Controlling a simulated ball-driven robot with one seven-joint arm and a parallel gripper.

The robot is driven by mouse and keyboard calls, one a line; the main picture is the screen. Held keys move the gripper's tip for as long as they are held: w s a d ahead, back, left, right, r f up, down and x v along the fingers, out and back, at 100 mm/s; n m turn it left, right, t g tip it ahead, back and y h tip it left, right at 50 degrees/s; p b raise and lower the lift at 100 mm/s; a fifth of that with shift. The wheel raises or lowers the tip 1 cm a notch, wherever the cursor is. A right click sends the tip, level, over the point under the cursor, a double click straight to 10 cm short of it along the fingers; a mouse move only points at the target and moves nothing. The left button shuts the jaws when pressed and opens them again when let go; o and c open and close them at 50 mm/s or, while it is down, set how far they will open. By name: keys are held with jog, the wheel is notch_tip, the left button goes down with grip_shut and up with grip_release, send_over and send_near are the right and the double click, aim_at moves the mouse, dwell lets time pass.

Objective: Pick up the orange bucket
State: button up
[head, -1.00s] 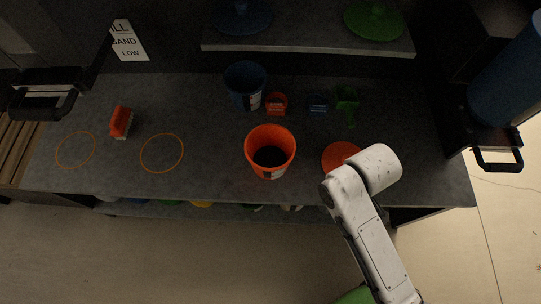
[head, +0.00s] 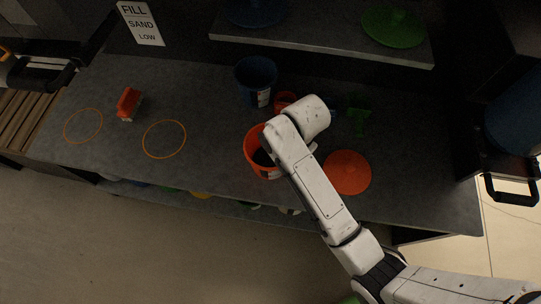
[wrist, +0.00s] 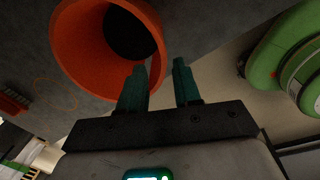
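The orange bucket (head: 254,153) stands upright on the grey counter in the head view, partly hidden behind my white arm. In the wrist view the orange bucket (wrist: 78,52) fills the upper left, its dark inside visible. My gripper (wrist: 160,72) shows two dark green fingers spread apart with nothing held between them. The left finger lies close to the bucket's near rim in the picture; I cannot tell whether it touches. In the head view the fingers are hidden behind my arm.
A blue bucket (head: 254,80) stands behind the orange one. A flat orange disc (head: 347,172) lies to the right. A green scoop (head: 358,117) lies behind it. An orange brush (head: 128,103) and two thin orange rings (head: 164,139) are on the left. A shelf (head: 320,43) overhangs the back.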

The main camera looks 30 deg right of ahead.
jog(key=shift+w+d+f, duration=0.1)
jog(key=shift+w+f, duration=0.05)
jog(key=shift+f, duration=1.3)
jog(key=shift+w+f, duration=0.2)
jog(key=shift+f, duration=1.2)
jog(key=shift+w+d+f, duration=0.1)
jog(key=shift+w+f, duration=0.05)
jog(key=shift+f, duration=1.3)
grip_shut()
